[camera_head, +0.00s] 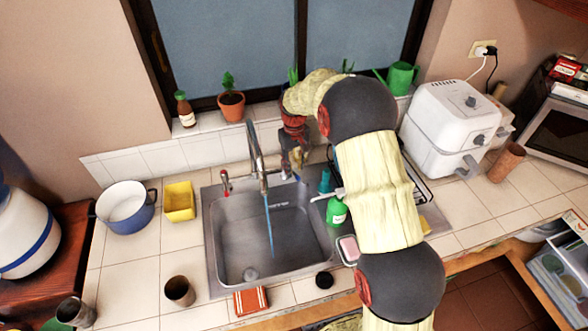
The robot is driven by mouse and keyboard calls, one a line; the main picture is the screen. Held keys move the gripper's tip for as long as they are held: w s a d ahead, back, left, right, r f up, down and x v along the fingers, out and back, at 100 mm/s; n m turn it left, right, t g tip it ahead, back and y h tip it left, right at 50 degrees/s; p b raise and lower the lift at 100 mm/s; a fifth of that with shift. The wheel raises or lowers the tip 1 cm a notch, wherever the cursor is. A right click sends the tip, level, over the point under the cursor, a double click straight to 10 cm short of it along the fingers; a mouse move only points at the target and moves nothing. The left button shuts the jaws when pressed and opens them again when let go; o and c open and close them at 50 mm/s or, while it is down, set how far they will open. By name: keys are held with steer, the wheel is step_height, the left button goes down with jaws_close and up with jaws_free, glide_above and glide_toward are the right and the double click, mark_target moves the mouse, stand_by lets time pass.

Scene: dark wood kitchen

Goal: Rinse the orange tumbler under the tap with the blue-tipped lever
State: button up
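The tap (257,160) stands at the back of the steel sink (230,235), and a thin blue stream of water (269,225) falls from its spout into the basin. A red-tipped lever (225,180) stands left of the tap. My gripper (295,168) points down at the sink's back edge, just right of the tap; its fingers are small and partly hidden, and any blue-tipped lever there cannot be made out. A brownish-orange tumbler (506,162) stands on the counter at right, beside the air fryer, apart from my gripper.
Green bottle (337,211) and pink sponge dish (348,249) flank the sink's right side, partly behind my arm. Blue pot (127,206) and yellow container (180,201) stand left. A dark cup (180,290) stands at the front. White air fryer (450,125) stands right.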

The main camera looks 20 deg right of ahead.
step_height(320, 180, up, 10)
steer(key=shift+r, duration=0.15)
steer(key=o, duration=0.3)
